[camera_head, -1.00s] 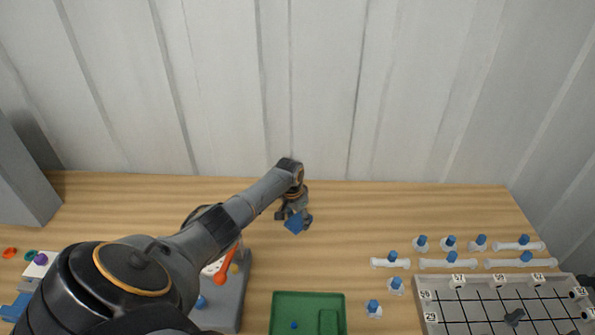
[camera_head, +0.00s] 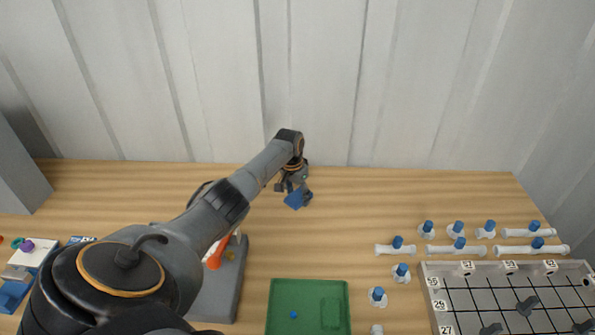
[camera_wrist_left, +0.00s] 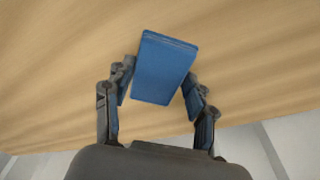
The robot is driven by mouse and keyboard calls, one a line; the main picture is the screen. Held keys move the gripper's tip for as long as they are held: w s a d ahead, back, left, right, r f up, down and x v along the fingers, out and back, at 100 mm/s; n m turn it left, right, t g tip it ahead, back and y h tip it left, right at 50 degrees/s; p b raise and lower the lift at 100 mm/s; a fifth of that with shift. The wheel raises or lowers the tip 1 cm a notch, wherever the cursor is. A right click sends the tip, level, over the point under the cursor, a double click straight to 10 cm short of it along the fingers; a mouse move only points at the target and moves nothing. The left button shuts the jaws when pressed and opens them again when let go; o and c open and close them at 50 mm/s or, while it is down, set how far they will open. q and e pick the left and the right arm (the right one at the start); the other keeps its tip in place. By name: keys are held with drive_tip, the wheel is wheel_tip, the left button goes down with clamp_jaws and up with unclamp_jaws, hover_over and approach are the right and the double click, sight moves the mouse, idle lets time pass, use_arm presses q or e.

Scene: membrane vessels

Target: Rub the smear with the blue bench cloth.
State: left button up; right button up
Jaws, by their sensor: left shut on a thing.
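The blue bench cloth (camera_head: 294,200) is a small folded blue block at the far part of the wooden bench. My left gripper (camera_head: 293,190) is shut on it. In the left wrist view the cloth (camera_wrist_left: 163,68) sticks out between the fingers of the left gripper (camera_wrist_left: 157,95), over bare wood. Whether the cloth touches the bench I cannot tell. No smear is visible in either view. My right gripper is not in view.
A green tray (camera_head: 307,284) lies in front of the cloth. A grey gridded rack (camera_head: 470,292) and several white fittings with blue caps (camera_head: 459,243) are at the right. A grey block with orange tools (camera_head: 222,290) is partly behind my arm. The wall (camera_head: 330,90) stands close behind.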

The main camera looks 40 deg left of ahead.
use_arm(q)
wheel_tip(320, 180, up, 6)
drive_tip(key=p, duration=0.6)
drive_tip(key=shift+r, duration=0.1)
wheel_tip(320, 180, up, 3)
drive_tip(key=p, duration=0.3)
drive_tip(key=shift+w, duration=0.1)
idle(0.6)
